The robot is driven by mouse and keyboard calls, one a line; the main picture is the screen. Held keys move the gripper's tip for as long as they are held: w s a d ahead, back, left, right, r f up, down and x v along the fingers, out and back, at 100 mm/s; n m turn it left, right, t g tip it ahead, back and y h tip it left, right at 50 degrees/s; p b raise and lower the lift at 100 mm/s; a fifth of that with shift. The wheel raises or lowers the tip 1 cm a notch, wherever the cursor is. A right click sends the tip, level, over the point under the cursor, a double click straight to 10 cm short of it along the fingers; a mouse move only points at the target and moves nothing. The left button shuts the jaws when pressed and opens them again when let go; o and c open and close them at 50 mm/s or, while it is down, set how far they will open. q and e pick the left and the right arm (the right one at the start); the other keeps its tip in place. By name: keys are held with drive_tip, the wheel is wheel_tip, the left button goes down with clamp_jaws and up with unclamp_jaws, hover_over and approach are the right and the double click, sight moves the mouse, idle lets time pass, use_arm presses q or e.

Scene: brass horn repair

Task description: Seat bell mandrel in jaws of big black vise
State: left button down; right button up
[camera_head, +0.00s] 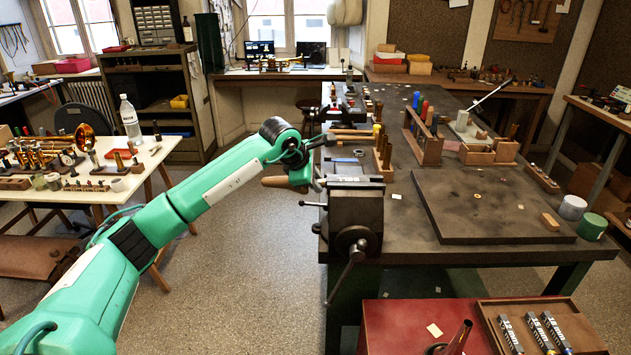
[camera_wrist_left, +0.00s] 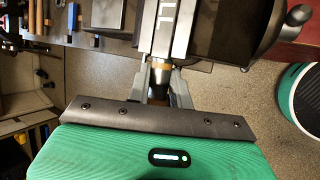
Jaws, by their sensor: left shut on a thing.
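The big black vise (camera_head: 359,208) is mounted at the near left corner of the dark workbench, its handle hanging at the front. My left gripper (camera_head: 313,181) is just left of the vise jaws, shut on the bell mandrel. A tan, tapered end of the mandrel (camera_head: 275,182) sticks out to the left of the gripper. In the left wrist view the gripper fingers (camera_wrist_left: 165,88) close around the mandrel (camera_wrist_left: 159,75), a dark tapered piece with a brownish band, and its far end reaches the vise (camera_wrist_left: 172,38). Whether it sits between the jaws is hidden. My right gripper is not in view.
Wooden blocks and tool racks (camera_head: 423,143) stand on the bench behind the vise. A dark flat board (camera_head: 480,210) lies to its right. A red cabinet top (camera_head: 385,325) with a tray (camera_head: 580,330) is in front. Open floor lies left of the vise.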

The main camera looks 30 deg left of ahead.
use_arm(q)
drive_tip(key=c, duration=1.2)
unclamp_jaws()
drive_tip(key=shift+r, duration=0.1)
drive_tip(key=shift+o, duration=0.2)
drive_tip(key=shift+s+a+r, duration=0.1)
drive_tip(key=shift+s+r, duration=0.2)
drive_tip(key=b+v, duration=0.3)
drive_tip(key=v, duration=1)
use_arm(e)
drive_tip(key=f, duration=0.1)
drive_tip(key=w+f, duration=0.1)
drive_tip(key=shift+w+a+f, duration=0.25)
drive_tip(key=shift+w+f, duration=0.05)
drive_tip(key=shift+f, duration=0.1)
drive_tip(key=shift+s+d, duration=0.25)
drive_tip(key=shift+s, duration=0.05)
